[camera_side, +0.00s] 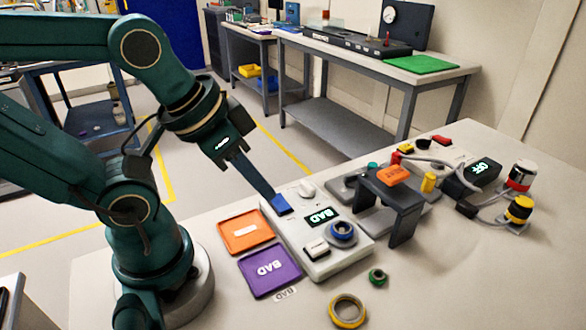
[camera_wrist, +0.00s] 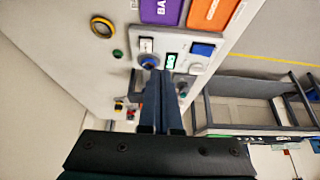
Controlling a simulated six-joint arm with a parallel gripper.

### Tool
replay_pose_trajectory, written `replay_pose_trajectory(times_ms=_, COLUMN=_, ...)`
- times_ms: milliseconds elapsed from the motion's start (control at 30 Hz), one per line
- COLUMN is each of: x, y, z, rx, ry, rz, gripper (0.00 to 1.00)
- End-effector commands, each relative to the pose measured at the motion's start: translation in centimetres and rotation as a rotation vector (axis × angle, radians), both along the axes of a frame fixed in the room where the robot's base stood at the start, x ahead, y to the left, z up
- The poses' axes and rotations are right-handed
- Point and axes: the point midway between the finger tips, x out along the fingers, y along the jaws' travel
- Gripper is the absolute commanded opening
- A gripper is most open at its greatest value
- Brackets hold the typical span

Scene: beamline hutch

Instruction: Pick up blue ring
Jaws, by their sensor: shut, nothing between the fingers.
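The blue ring (camera_side: 342,231) sits around a round dark knob or post at the near end of a light grey device (camera_side: 348,258). In the wrist view the blue ring (camera_wrist: 149,62) shows just beyond my fingertips, partly covered by them. My gripper (camera_side: 272,194) is shut and empty, its narrow fingers pointing down and right. In the side view its tips overlap the edge of a blue square pad (camera_side: 283,205) on the device, left of the ring; their height above it is unclear. The shut fingers of my gripper (camera_wrist: 160,72) also show in the wrist view.
An orange tray (camera_side: 246,231) and a purple tray (camera_side: 270,271) marked BAD lie left of the device.

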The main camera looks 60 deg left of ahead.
Motion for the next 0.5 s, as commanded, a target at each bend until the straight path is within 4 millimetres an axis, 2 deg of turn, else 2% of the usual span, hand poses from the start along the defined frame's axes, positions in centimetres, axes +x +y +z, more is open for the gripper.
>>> replay_pose_trajectory(times_ms=433, x=0.00, y=0.00, z=0.00, rx=0.000, ry=0.000, rz=0.000, gripper=0.00)
replay_pose_trajectory(times_ms=500, x=0.00, y=0.00, z=0.00, rx=0.000, ry=0.000, rz=0.000, gripper=0.27)
